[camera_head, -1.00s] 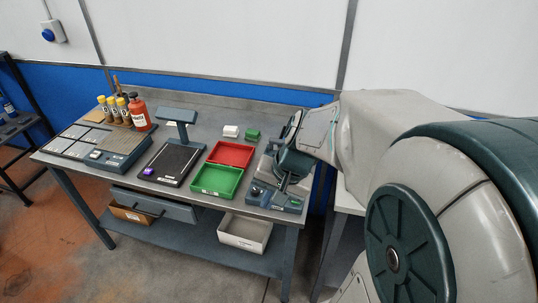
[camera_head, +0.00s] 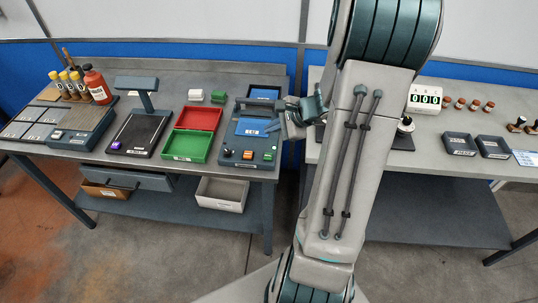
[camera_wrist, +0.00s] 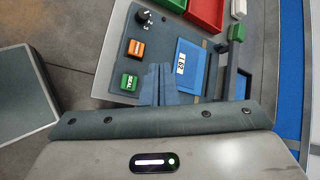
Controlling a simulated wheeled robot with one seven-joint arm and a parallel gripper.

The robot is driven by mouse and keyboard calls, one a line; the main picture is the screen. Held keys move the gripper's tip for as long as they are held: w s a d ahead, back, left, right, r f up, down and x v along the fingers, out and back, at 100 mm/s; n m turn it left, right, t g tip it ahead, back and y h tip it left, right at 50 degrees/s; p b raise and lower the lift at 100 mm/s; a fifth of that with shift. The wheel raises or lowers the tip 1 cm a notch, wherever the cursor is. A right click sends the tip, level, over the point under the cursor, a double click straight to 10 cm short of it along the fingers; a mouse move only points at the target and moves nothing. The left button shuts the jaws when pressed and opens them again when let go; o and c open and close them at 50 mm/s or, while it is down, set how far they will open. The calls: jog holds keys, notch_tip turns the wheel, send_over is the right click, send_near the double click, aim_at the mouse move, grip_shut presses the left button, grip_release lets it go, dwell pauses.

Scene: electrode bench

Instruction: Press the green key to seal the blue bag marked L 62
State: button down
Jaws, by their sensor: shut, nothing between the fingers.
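The blue bag (camera_head: 252,127) lies flat on the dark sealer (camera_head: 236,137) at the right end of the left bench. In the wrist view the bag (camera_wrist: 190,77) carries a white label with turned characters that seem to read L 62. The green key (camera_wrist: 129,82) is on the sealer's panel, marked SEAL; it shows in the head view (camera_head: 268,156) at the front right corner. My gripper (camera_head: 274,126) is shut and empty, over the right side of the sealer. In the wrist view its fingertips (camera_wrist: 158,70) appear between the green key and the bag, apart from the key.
An orange key (camera_wrist: 136,48) and a black dial (camera_wrist: 143,16) sit beside the green key. A red tray (camera_head: 198,118) and green tray (camera_head: 188,146) stand left of the sealer. Another blue piece (camera_head: 264,93) is at its back. A right bench (camera_head: 450,130) holds several small items.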

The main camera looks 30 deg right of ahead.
jog(key=b, duration=0.6)
send_over(272, 156)
notch_tip(272, 156, down, 8)
jog(key=shift+s+r, duration=0.1)
jog(key=shift+r, duration=0.1)
jog(key=shift+f+b, duration=0.4)
jog(key=shift+f, duration=0.2)
jog(key=shift+a+f, duration=0.1)
dwell(1.2)
jog(key=shift+f+b, duration=0.3)
jog(key=shift+b, duration=0.3)
jog(key=shift+f+b, duration=0.45)
jog(key=shift+b, duration=0.05)
dwell(0.4)
jog(key=shift+r+p, duration=0.55)
jog(key=shift+r, duration=0.35)
